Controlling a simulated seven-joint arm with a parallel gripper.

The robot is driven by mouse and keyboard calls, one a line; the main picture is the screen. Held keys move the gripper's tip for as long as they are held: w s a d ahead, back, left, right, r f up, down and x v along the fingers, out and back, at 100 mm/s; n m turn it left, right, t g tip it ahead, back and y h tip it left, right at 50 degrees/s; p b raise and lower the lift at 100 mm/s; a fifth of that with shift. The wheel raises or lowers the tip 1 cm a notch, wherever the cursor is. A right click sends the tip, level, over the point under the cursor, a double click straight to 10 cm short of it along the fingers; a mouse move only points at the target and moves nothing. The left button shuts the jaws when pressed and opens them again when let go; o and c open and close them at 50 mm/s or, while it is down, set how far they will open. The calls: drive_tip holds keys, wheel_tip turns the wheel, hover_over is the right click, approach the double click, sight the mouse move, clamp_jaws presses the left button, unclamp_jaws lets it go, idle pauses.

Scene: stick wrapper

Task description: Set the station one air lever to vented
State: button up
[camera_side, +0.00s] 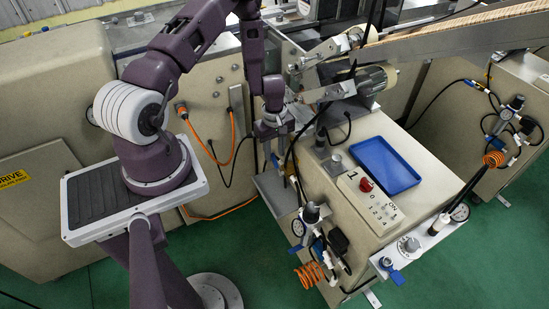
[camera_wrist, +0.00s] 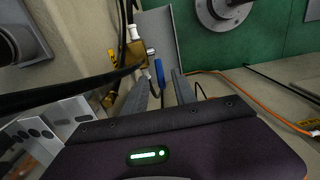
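A small lever with a blue handle (camera_wrist: 159,72) shows in the wrist view, close to a brass valve fitting (camera_wrist: 134,52). My gripper (camera_wrist: 160,84) has its two grey fingers apart, with the blue handle showing between their tips. I cannot tell whether either finger touches it. In the side view my gripper (camera_side: 275,146) points down at the left end of the cream machine marked 1 (camera_side: 337,157). There the arm and cables mostly hide the lever, and its setting is unclear.
The machine top holds a blue tray (camera_side: 386,165) and a panel with a red knob (camera_side: 365,185). An air regulator with a gauge (camera_side: 311,214) and orange coiled hose (camera_side: 309,275) hangs in front. Black cables pass close to my gripper.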

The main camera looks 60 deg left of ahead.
sight(275, 158)
wheel_tip(275, 158, down, 4)
drive_tip(key=shift+r, duration=0.25)
drive_tip(key=shift+c, duration=0.4)
clamp_jaws()
idle(0.9)
